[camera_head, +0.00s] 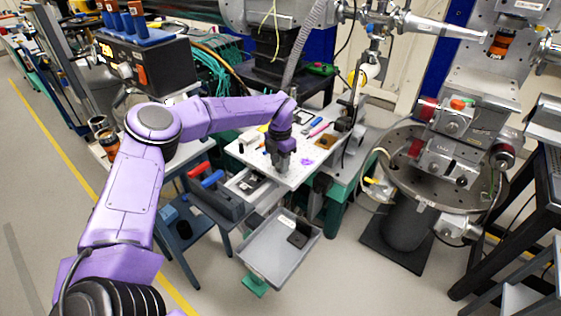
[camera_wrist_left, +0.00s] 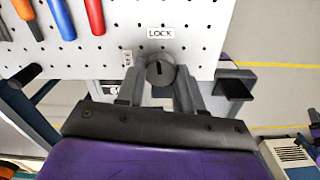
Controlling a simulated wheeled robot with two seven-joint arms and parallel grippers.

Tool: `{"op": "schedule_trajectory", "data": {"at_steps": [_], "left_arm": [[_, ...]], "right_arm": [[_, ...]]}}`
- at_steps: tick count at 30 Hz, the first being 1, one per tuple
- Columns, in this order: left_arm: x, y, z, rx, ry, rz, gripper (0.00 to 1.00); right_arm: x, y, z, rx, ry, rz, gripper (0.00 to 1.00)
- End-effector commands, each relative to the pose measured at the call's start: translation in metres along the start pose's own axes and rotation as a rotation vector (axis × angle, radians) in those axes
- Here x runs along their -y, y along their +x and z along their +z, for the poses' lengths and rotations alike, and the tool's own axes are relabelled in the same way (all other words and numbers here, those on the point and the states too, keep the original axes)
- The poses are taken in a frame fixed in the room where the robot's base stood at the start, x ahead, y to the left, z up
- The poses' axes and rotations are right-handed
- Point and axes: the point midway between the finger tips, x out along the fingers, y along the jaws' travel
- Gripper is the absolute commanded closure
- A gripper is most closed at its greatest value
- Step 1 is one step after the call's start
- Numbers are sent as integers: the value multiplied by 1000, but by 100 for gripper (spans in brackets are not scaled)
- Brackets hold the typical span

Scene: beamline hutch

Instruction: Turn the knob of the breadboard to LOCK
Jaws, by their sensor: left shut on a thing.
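The white breadboard (camera_head: 248,151) with its grid of holes lies flat on the bench in the head view, and it fills the top of the left wrist view (camera_wrist_left: 105,50). Its round grey knob (camera_wrist_left: 160,71) is at the board's near edge, with a dark slot running roughly up and down in the picture. The LOCK label (camera_wrist_left: 160,33) is just above the knob, and a smaller turned label (camera_wrist_left: 127,58) is to its left. My left gripper (camera_head: 282,165) is shut on the knob, one finger on each side. In the head view my gripper hides the knob.
Orange, blue and red tool handles (camera_wrist_left: 95,15) lie on the board left of the knob. In the head view a grey tray (camera_head: 262,258) with a dark item is below the board. A round metal stage (camera_head: 400,150) stands to the right. Floor is clear at left.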

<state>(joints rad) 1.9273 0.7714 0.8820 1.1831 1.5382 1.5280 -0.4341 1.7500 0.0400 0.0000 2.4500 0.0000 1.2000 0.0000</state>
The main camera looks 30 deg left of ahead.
Motion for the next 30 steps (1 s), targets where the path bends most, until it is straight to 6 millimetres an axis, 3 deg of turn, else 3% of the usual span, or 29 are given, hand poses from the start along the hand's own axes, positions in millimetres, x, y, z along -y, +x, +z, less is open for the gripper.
{"op": "schedule_trajectory", "data": {"at_steps": [9, 26, 27, 29, 30], "left_arm": [[-1, -2, 0, 3, 127, 1, 94], [-1, -2, 1, 4, 159, 2, 94], [-1, -2, 1, 4, 159, 2, 60], [-1, -1, 1, 4, 159, 2, 41], [-1, -1, 1, 3, 159, 2, 38]], "right_arm": [[0, -3, -1, 0, 0, 0, 57], [0, -3, -1, 0, 0, 0, 57], [0, -3, -1, 0, 0, 0, 57], [0, -3, -1, 0, 0, 0, 57], [0, -3, -1, 0, 0, 0, 57]]}}
